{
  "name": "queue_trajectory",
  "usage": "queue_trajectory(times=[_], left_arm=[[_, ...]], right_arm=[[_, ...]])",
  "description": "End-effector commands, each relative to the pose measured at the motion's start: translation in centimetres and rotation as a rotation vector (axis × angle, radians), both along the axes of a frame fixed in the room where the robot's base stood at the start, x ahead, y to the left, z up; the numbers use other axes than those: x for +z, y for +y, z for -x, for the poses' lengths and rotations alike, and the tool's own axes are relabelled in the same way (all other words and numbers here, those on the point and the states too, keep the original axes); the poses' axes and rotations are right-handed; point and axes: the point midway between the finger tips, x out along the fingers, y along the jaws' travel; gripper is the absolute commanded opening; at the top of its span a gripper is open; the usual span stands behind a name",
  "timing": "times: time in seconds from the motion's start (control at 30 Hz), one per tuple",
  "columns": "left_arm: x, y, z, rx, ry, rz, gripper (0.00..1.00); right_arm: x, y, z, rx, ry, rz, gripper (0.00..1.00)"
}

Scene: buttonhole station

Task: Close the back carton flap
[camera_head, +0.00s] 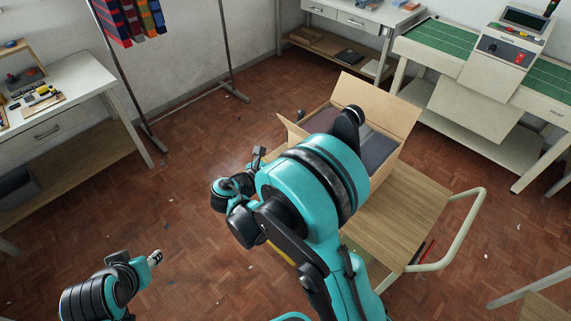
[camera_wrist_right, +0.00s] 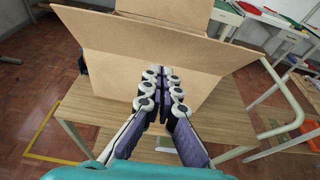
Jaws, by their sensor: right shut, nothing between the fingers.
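The open brown carton (camera_head: 384,172) stands on a cart in the head view, with dark grey contents. Its far flap (camera_head: 375,97) stands up, and the left flap (camera_head: 288,130) sticks outward. My right arm hides much of the carton's near side. In the right wrist view a broad near flap (camera_wrist_right: 150,38) is spread outward above a carton wall (camera_wrist_right: 120,80). My right gripper (camera_wrist_right: 161,88) is shut and empty in front of that wall; contact cannot be told. My left gripper (camera_head: 155,258) is low at the left, away from the carton; its finger opening is unclear.
The wooden cart top (camera_head: 405,215) is bare in front of the carton, with a pale handle (camera_head: 470,225) at the right. A white table (camera_head: 65,90) stands at the left, a machine bench (camera_head: 480,100) at the back right. Open parquet floor lies at the left.

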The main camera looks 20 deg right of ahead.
Motion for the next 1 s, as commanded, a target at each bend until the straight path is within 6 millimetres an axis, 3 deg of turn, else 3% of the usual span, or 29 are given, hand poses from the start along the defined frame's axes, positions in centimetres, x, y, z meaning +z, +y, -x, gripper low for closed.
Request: queue_trajectory(times=[0.2,0.4,1.0], left_arm=[[-1.1,0.0,0.0,0.000,0.000,0.000,0.40],[-1.1,0.0,0.0,0.000,0.000,0.000,0.40],[-0.9,0.0,0.0,0.000,0.000,0.000,0.40]], right_arm=[[-1.3,-4.2,-1.6,-0.004,-0.001,0.000,0.00],[0.3,-6.2,-2.5,-0.002,-0.001,-0.001,0.00],[0.9,-7.0,-2.9,-0.001,0.001,-0.008,0.00]])
